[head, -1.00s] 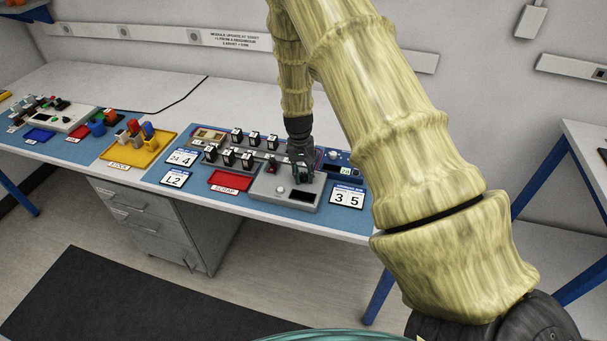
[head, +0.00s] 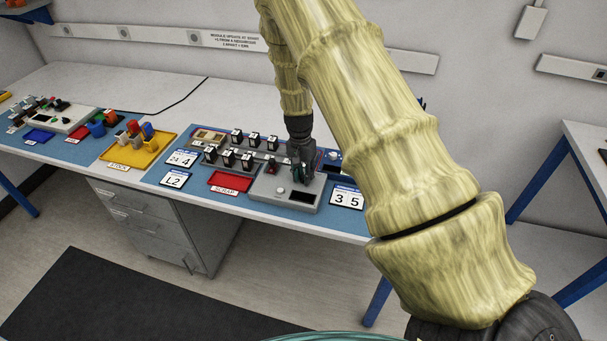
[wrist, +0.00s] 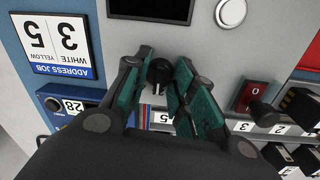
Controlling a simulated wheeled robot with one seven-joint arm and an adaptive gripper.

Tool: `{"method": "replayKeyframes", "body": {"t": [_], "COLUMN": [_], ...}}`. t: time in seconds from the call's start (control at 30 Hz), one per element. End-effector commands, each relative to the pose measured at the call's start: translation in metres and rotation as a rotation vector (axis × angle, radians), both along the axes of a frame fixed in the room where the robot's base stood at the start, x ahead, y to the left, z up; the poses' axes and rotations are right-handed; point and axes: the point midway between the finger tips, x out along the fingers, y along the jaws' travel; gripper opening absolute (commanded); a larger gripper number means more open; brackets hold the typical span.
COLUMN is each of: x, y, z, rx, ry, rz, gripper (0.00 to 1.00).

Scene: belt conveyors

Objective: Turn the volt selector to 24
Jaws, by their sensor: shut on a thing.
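A black knob (wrist: 159,72) with a white pointer mark stands on the grey panel, seen upside down in the wrist view. It appears to be the volt selector. My gripper (wrist: 162,66) has its teal fingers on either side of the knob and is shut on it. The scale around the knob is mostly hidden by the fingers, so I cannot read its setting. In the head view my gripper (head: 302,178) points down at the right part of the grey control box (head: 268,191), and the knob is hidden there.
A dark display (wrist: 152,8) and a white round button (wrist: 231,12) lie near the fingers. A red switch (wrist: 252,97) and several black modules stand to the right. A card reading 3 5 (head: 346,197) lies beside the box. A red scrap tray (head: 231,181) is left of it.

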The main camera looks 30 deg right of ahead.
Motion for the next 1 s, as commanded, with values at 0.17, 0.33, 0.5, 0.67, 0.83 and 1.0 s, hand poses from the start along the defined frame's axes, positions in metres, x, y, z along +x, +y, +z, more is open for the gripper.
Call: {"method": "replayKeyframes", "body": {"t": [0.17,0.33,0.5,0.67,0.83,1.0], "x": [0.000,0.000,0.000,0.000,0.000,0.002], "y": [0.000,0.000,0.000,0.000,0.000,0.001], "z": [0.000,0.000,0.000,0.000,0.003,0.020], "rx": [0.001,0.001,0.000,0.000,0.000,-0.001], "ry": [0.000,0.000,0.000,0.000,0.000,-0.003], "rz": [-0.002,-0.001,-0.001,-0.001,-0.001,0.000], "gripper": [0.02,0.02,0.49,0.49,0.49,0.49]}}
